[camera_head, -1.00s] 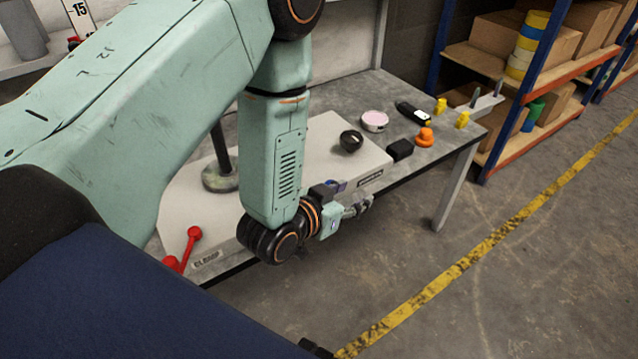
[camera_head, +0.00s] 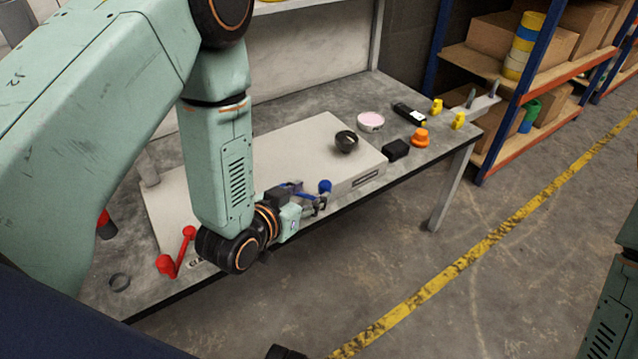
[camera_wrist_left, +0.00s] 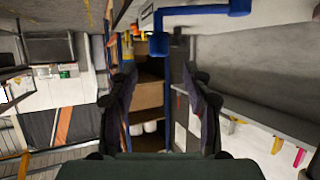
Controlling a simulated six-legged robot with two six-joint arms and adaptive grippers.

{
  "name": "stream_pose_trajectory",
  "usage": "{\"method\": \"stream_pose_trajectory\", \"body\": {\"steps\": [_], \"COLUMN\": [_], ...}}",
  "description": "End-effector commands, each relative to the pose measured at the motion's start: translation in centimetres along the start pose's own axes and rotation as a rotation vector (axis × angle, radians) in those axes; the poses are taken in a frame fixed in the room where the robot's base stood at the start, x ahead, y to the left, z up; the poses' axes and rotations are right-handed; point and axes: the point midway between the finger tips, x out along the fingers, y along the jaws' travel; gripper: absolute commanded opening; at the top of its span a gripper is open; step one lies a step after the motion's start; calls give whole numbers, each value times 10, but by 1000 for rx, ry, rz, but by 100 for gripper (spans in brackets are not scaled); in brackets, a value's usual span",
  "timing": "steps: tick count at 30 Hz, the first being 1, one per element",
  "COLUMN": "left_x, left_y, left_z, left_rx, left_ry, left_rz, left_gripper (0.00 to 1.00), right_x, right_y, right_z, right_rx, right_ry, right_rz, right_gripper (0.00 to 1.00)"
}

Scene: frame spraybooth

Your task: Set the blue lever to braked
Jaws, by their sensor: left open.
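The blue lever (camera_head: 325,186) is at the front edge of the pale panel box, just beyond my left gripper. Its round knob shows, and part of its arm is hidden behind the gripper. In the left wrist view the blue lever (camera_wrist_left: 200,12) crosses the top, with a bent end hanging down ahead of the fingers. My left gripper (camera_head: 318,205) is open at the box's front side. In the left wrist view the open fingers (camera_wrist_left: 161,85) stand apart with nothing between them. I cannot read the lever's setting marks. My right gripper is not in view.
A red lever (camera_head: 178,252) stands left of my wrist on the same box. A shelf rack (camera_head: 500,110) stands beyond. The floor in front is clear.

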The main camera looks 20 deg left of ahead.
Motion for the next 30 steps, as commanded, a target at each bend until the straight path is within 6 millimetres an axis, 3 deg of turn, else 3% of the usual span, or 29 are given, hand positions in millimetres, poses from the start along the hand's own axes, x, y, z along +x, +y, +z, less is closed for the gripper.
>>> {"method": "stream_pose_trajectory", "body": {"steps": [9,15,26,30], "left_x": [49,70,75,75], "left_y": [3,2,1,1], "left_z": [0,0,-1,0], "left_rx": [6,3,1,1], "left_ry": [5,3,1,1], "left_rz": [6,4,1,1], "left_gripper": [50,50,50,39], "right_x": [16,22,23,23], "right_y": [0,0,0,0], "right_z": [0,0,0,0], "right_rx": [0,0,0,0], "right_ry": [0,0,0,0], "right_rz": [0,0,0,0], "right_gripper": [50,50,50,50]}}
